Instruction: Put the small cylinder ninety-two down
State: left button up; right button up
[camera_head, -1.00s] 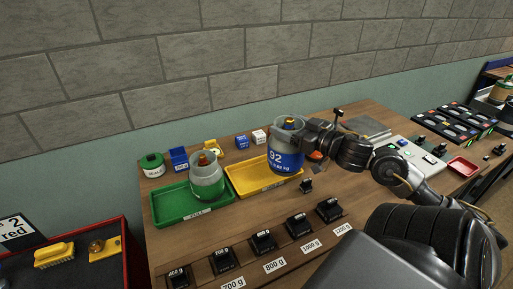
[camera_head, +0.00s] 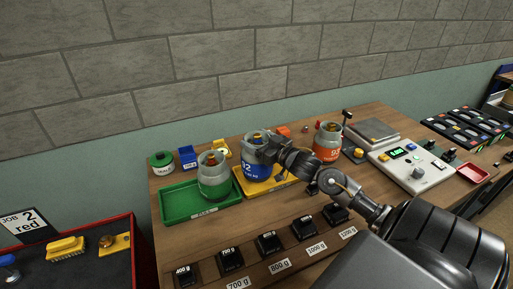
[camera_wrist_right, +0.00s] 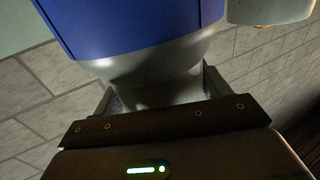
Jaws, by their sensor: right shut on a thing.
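The small cylinder ninety-two (camera_head: 256,173), grey with a blue label, is upright at the yellow tray (camera_head: 250,193). I cannot tell whether its base touches the tray floor. My right gripper (camera_head: 262,147) is shut on its upper grey part, coming in from the right. In the right wrist view, the cylinder's blue band (camera_wrist_right: 130,25) and grey end (camera_wrist_right: 160,75) fill the space ahead of the jaws (camera_wrist_right: 155,105). The right gripper hides part of the tray's right side. My left gripper is not in view.
A green-labelled cylinder (camera_head: 213,178) stands in the green tray (camera_head: 178,205) at left. An orange-labelled cylinder (camera_head: 328,143) stands to the right. Black weights (camera_head: 267,242) line the table's front. A scale plate (camera_head: 372,131) and a control panel (camera_head: 415,165) are farther right.

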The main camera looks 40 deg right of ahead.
jog(key=shift+w+a+f, duration=0.1)
jog(key=shift+w+f, duration=0.1)
jog(key=shift+f, duration=0.05)
notch_tip(320, 180, down, 2)
jog(key=shift+f+p, duration=0.1)
jog(key=shift+p, duration=0.55)
jog(key=shift+f, duration=0.4)
jog(key=o, duration=2)
jog(key=shift+f, duration=0.1)
jog(key=s+b, duration=0.1)
jog(key=s, duration=0.7)
jog(key=s+d+b, duration=0.1)
jog(key=s, duration=0.3)
jog(key=shift+b, duration=0.35)
